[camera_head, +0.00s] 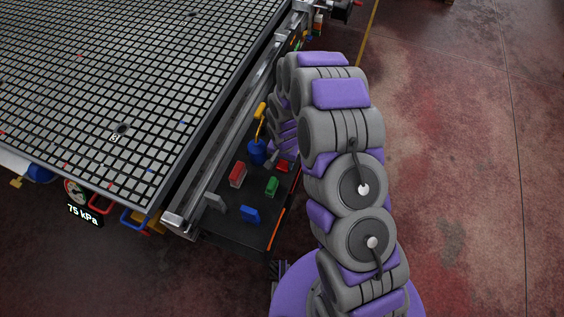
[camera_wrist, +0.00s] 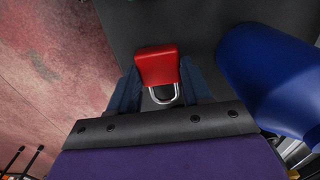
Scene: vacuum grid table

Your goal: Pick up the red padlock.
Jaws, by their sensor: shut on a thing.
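The red padlock (camera_wrist: 157,66) shows in the wrist view, with its red body away from my wrist and its silver shackle towards it. My gripper (camera_wrist: 158,84) has a dark finger on each side of the padlock and is shut on it. The finger contacts are partly hidden by the padlock. In the head view my gripper (camera_head: 273,161) is low over the dark shelf, and a small red patch of the padlock (camera_head: 283,166) shows beside it. I cannot tell whether the padlock is clear of the shelf.
The dark shelf (camera_head: 232,236) runs beside the grid table (camera_head: 120,85). A blue container (camera_head: 257,151) stands close to my gripper, also large in the wrist view (camera_wrist: 275,80). A red item (camera_head: 237,173), a green item (camera_head: 272,186), a blue item (camera_head: 250,213) and a grey item (camera_head: 215,202) stand nearby.

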